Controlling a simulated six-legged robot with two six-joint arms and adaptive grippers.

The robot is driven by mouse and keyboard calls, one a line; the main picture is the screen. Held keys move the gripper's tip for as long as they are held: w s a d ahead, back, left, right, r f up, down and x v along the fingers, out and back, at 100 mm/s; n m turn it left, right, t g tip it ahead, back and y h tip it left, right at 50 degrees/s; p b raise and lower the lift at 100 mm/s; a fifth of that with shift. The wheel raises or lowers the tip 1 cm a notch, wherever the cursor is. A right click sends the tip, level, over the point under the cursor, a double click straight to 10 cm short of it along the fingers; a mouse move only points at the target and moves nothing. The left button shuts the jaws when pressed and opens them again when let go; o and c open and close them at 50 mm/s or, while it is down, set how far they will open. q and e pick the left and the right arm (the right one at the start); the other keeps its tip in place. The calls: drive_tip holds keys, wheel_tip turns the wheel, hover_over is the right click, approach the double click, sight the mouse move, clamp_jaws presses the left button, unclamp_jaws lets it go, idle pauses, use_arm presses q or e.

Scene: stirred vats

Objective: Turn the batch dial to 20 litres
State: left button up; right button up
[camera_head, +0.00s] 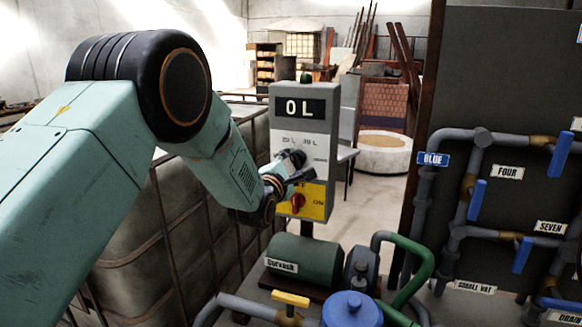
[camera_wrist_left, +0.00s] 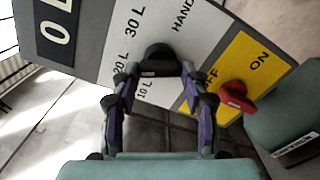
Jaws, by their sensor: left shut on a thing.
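The batch dial (camera_wrist_left: 160,58) is a black knob on the white face of a grey control box (camera_head: 277,155). Around it in the left wrist view are the marks 10 L, 20 L, 30 L and HAND. Which mark the dial points to I cannot tell. My left gripper (camera_wrist_left: 158,72) has one finger on each side of the dial and is shut on it. In the head view the gripper (camera_head: 291,174) partly covers the dial. The display (camera_head: 300,108) above reads 0 L. My right gripper is not in view.
A red switch (camera_wrist_left: 237,97) sits on the yellow OFF/ON panel close to my right-hand finger. Below the box are a green pump (camera_head: 305,258), a yellow-handled valve (camera_head: 290,299) and a blue cap (camera_head: 351,308). Pipes with blue valve handles (camera_head: 477,199) fill the right side.

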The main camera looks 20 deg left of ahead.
use_arm(q)
drive_tip(key=shift+r+n, duration=0.1)
drive_tip(key=shift+n, duration=0.2)
idle(0.4)
drive_tip(key=o, duration=1.2)
drive_tip(key=shift+w+d, duration=0.1)
drive_tip(key=shift+c, duration=0.2)
drive_tip(key=shift+s, duration=0.2)
drive_tip(key=s, duration=1.1)
drive_tip(key=shift+s+a, duration=0.3)
drive_tip(key=shift+s, duration=0.1)
drive_tip(key=shift+w, duration=0.1)
